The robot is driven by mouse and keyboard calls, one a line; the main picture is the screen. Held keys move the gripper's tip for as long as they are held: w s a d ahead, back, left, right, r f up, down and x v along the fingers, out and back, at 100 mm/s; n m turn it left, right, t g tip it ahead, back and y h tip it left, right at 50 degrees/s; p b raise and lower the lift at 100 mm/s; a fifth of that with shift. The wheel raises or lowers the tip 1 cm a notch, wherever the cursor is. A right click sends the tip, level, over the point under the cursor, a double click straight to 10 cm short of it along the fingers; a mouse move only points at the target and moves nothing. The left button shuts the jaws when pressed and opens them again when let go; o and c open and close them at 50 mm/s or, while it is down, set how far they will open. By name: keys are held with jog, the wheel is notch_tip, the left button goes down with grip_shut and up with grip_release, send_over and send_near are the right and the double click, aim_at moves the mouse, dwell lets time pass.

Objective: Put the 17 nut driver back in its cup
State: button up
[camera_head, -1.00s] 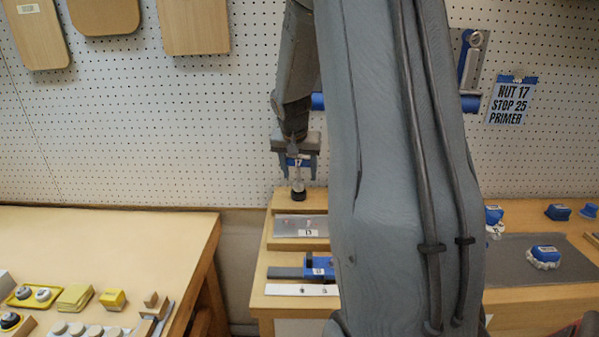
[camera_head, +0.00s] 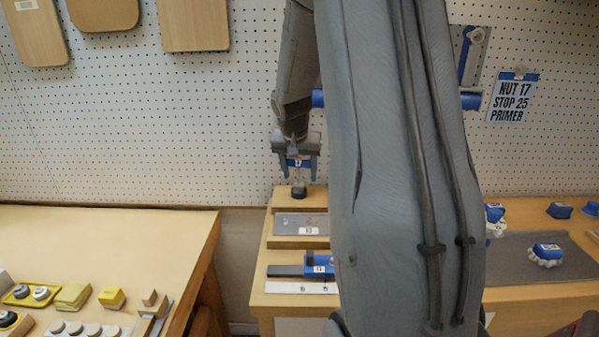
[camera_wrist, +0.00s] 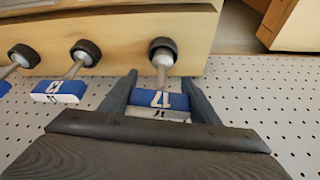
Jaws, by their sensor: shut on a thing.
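My gripper (camera_wrist: 160,100) is shut on the 17 nut driver (camera_wrist: 158,101), its blue-and-white handle between the fingers. The driver's shaft runs to a dark ring-shaped cup (camera_wrist: 163,43) on the wooden bench. Its pale tip overlaps the cup's opening; I cannot tell how deep it sits. In the head view my gripper (camera_head: 298,170) hangs over the black cup (camera_head: 299,192) with the blue 17 label (camera_head: 299,163) showing and the driver roughly upright.
In the wrist view, a nut driver marked 13 (camera_wrist: 60,90) stands in a neighbouring cup (camera_wrist: 86,50), with another cup (camera_wrist: 22,56) beyond it. The pegboard (camera_head: 240,120) is close behind. A blue fixture (camera_head: 319,262) lies in front. My arm hides the bench's middle.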

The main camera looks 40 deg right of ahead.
aim_at(298, 163)
jog(key=shift+f+b, duration=0.55)
jog(key=shift+f, duration=0.1)
dwell(0.3)
jog(key=o, duration=1.3)
jog(key=shift+o, duration=0.2)
jog(key=shift+b+v, duration=0.55)
jog(key=shift+v, duration=3.35)
